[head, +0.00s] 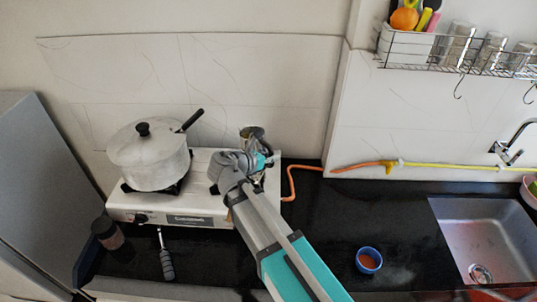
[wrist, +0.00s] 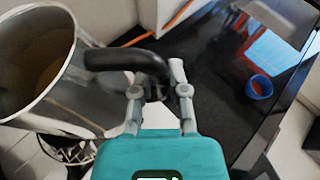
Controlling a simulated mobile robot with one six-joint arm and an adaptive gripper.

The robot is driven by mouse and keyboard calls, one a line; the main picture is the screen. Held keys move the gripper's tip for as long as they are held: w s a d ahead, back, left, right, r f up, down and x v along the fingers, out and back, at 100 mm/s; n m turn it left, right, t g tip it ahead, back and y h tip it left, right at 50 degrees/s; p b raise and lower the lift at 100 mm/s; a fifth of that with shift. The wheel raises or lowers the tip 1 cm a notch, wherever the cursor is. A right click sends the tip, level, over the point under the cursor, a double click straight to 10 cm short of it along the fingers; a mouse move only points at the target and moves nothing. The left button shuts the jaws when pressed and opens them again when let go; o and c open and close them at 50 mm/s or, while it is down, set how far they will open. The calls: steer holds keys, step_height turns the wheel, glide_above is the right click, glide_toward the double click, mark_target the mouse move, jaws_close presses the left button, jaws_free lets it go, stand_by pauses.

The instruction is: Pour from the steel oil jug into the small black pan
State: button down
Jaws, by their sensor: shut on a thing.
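The steel oil jug (wrist: 88,75) is at the left of the wrist view, its open mouth facing the camera and a brownish liquid inside. My gripper (wrist: 157,92) is shut on the jug's black curved handle. In the head view my gripper (head: 262,163) is over the right side of the stove, and the jug's rim (head: 252,132) shows just behind it. The rest of the jug is hidden there by my arm. I cannot clearly make out the small black pan; a dark, open-ribbed shape (wrist: 65,150) below the jug may be a burner grate.
A large lidded pot (head: 150,158) stands on the left of the white stove (head: 170,206), a black handle sticking up beside it. A blue cup (head: 368,260) with orange contents stands on the black counter. An orange hose (head: 292,182) runs along the wall. A sink (head: 490,240) is at right.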

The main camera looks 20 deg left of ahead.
mark_target(268, 164)
steer(key=shift+a, duration=0.15)
steer(key=shift+f, duration=0.25)
steer(key=shift+f+n+g+h+b, duration=0.3)
steer(key=shift+n+h+b, duration=0.1)
steer(key=shift+n+b, duration=0.15)
steer(key=shift+f+n+h+b, duration=0.9)
steer(key=shift+n+b, duration=0.25)
steer(key=shift+b, duration=0.25)
steer(key=shift+w+a+f+n+g+h+b, duration=0.1)
steer(key=shift+a+f+n+g+h+b, duration=0.15)
steer(key=shift+n+h+b, duration=0.4)
steer(key=shift+w+a+r+n, duration=0.1)
steer(key=shift+a+r+n, duration=0.1)
steer(key=shift+n, duration=0.25)
stand_by(1.6)
steer(key=shift+r, duration=0.1)
stand_by(0.9)
